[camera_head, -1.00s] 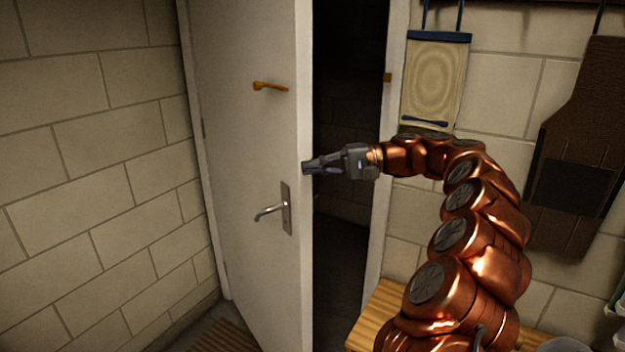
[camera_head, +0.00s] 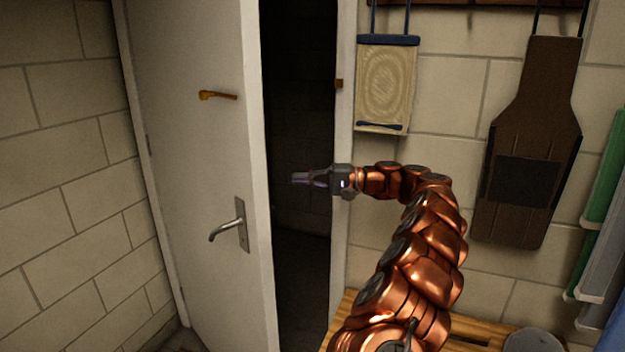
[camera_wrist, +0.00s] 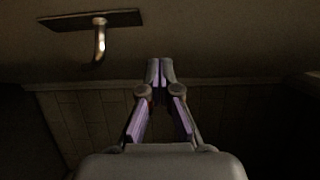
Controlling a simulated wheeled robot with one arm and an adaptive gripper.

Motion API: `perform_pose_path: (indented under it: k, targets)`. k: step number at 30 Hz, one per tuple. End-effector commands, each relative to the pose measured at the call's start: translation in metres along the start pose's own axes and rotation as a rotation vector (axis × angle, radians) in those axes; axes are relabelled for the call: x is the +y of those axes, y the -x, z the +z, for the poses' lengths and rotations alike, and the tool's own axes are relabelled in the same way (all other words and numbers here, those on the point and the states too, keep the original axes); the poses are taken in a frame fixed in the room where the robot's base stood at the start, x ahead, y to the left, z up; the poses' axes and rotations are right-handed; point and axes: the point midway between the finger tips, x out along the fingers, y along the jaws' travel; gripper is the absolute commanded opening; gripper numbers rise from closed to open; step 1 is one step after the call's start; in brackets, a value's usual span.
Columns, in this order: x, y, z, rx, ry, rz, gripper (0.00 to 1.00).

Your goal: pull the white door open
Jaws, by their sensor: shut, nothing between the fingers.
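The white door (camera_head: 190,150) stands partly open at the left in the head view, with a dark gap between its free edge and the frame. A silver lever handle (camera_head: 228,227) is on its face; it also shows at the upper left in the wrist view (camera_wrist: 98,40). A brown latch or upper handle (camera_head: 217,96) sits above it. My gripper (camera_head: 294,179) is shut and empty, in front of the dark gap in the head view, right of the door's free edge. I cannot tell whether it touches the door.
The door frame (camera_head: 343,130) stands right of the gap. A light towel-like board (camera_head: 387,85) and a brown apron-like item (camera_head: 530,150) hang on the right block wall. A wooden slatted bench (camera_head: 480,340) is below my arm. A block wall (camera_head: 60,180) is at the left.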

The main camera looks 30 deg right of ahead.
Motion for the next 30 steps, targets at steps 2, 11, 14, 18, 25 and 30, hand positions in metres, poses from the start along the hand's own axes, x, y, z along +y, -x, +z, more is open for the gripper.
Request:
perform_pose_path:
  k: [2,11,14,18,25,30]
  targets:
    - [-0.002,-0.015,0.001,-0.002,0.001,-0.001,0.0]
    - [-0.001,-0.054,0.004,0.003,-0.001,-0.001,0.0]
    - [-0.001,-0.059,0.009,0.004,-0.002,-0.003,0.0]
    - [-0.001,-0.066,0.017,0.003,0.0,-0.001,0.0]
    - [0.0,-0.075,0.024,0.006,-0.001,0.0,0.0]
    - [0.0,-0.077,0.026,0.006,0.0,0.001,0.0]
